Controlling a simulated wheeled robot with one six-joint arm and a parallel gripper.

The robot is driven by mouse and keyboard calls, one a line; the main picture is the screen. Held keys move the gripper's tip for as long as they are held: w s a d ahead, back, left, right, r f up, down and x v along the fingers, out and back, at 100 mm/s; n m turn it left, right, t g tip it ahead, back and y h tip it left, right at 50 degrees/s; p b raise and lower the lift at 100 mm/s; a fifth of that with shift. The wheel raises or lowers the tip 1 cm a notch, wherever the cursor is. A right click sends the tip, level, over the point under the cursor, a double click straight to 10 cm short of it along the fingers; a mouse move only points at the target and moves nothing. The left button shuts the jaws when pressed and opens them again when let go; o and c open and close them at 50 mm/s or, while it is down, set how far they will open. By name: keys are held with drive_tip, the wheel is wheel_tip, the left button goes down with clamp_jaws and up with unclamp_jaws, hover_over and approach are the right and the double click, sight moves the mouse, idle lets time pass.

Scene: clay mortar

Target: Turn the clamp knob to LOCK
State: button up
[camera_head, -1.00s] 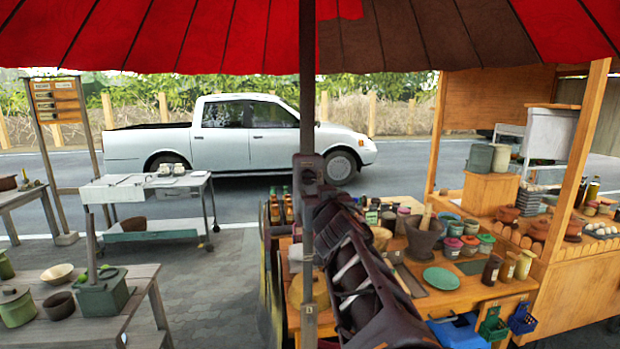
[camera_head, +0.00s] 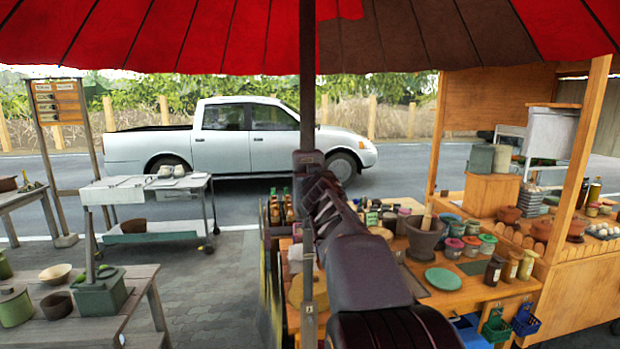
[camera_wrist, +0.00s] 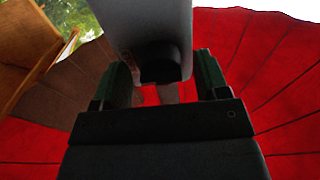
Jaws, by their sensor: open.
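The grey clamp (camera_head: 308,157) sits on the dark umbrella pole (camera_head: 307,95) in the head view. The end of my arm covers its front, so the knob's face and any LOCK marking are hidden. In the wrist view a grey body (camera_wrist: 155,20), which looks like the clamp, hangs in from the top with a dark round part (camera_wrist: 160,66), likely the knob. My gripper (camera_wrist: 157,80) is open, with one green-padded finger on each side of that dark part. Gaps show on both sides, and I cannot tell whether either finger touches it.
A wooden stall counter (camera_head: 470,295) with a mortar (camera_head: 425,235), jars and a green plate (camera_head: 443,279) stands right of the pole. A metal cart (camera_head: 140,190) and a grey table (camera_head: 130,310) are on the left. The red umbrella (camera_head: 150,35) spreads overhead.

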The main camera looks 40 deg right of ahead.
drive_tip(key=shift+w, duration=0.1)
drive_tip(key=c, duration=0.9)
drive_tip(key=shift+n, duration=0.4)
drive_tip(key=shift+d+r+n, duration=0.1)
drive_tip(key=shift+n, duration=8.4)
